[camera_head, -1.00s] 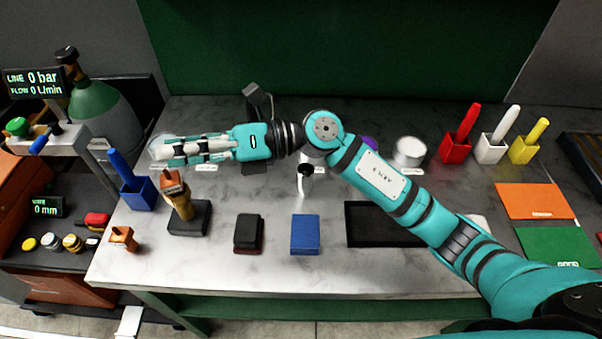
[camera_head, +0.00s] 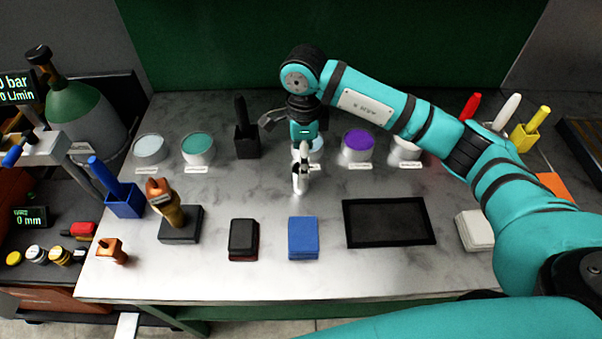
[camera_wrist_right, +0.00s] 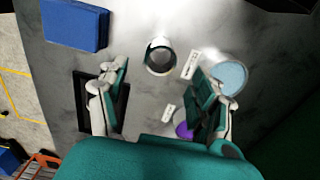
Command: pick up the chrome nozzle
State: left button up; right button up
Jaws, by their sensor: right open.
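The chrome nozzle (camera_head: 299,184) stands on the grey bench, partly hidden behind my right gripper (camera_head: 302,158) in the head view. In the right wrist view the nozzle (camera_wrist_right: 160,57) shows from above as a shiny round tube with a dark opening. My right gripper (camera_wrist_right: 160,82) points down with its fingers spread wide. The nozzle lies between the lines of the two fingers, slightly beyond the fingertips, and nothing is in the grip. I cannot tell the exact height of the fingertips above it. My left gripper is not in view.
A blue block (camera_head: 304,238) and a black tray (camera_head: 389,222) lie in front of the nozzle. A purple-filled dish (camera_head: 358,145) and a light blue dish (camera_wrist_right: 229,77) stand near. A black holder (camera_head: 246,140) is behind left. The bench left of the nozzle is clear.

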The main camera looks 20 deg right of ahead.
aim_at(301, 180)
notch_tip(301, 180, down, 4)
jog(key=shift+r+p, duration=0.2)
jog(key=shift+p, duration=0.2)
jog(key=shift+a+f+p, duration=0.15)
jog(key=shift+f+p, duration=0.25)
jog(key=shift+f, duration=0.05)
notch_tip(301, 180, down, 4)
jog(key=shift+a+r+p, duration=0.15)
jog(key=shift+r+p, duration=0.05)
jog(key=shift+p, duration=0.75)
jog(key=shift+f, duration=0.55)
jog(key=shift+w+r, duration=0.1)
jog(key=c, duration=1.2)
